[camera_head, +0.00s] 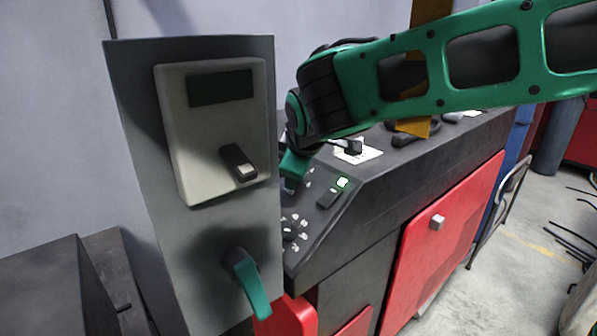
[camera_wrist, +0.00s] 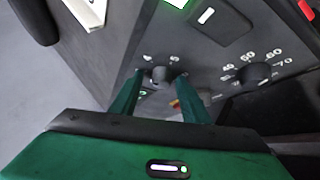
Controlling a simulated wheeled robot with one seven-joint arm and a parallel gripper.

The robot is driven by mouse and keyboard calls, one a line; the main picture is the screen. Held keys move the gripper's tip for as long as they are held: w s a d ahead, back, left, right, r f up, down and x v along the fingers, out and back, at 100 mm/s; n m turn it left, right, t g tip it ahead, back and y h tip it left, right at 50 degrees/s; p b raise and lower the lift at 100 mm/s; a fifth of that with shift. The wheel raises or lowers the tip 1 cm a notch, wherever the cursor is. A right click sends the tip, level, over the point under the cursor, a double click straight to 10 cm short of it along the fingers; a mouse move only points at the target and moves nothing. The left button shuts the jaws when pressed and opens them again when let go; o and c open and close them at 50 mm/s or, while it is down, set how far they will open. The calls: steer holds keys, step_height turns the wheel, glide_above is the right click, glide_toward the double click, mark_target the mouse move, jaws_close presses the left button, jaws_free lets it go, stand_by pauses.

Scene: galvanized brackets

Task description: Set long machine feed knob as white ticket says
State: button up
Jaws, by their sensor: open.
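In the wrist view, my gripper (camera_wrist: 158,88) is open. Its two teal fingers stand on either side of a small dark knob (camera_wrist: 160,75) with white scale marks. I cannot tell whether they touch it. A second dark knob (camera_wrist: 256,74) sits to the right, with a scale reading about 40 to 70. In the head view, my gripper (camera_head: 293,165) is over the sloped panel of the long machine (camera_head: 385,190), partly hidden behind a grey cabinet. A white ticket (camera_head: 368,156) lies on the machine top; its writing is unreadable. Panel knobs (camera_head: 290,234) show below my gripper.
The grey cabinet (camera_head: 210,225) stands close in front, with a black lever switch (camera_head: 238,163) and a teal handle (camera_head: 248,283). Red doors (camera_head: 440,245) front the machine. Floor at right has cables.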

steer(key=v, duration=1)
steer(key=shift+s+r, duration=0.15)
steer(key=shift+r, duration=0.1)
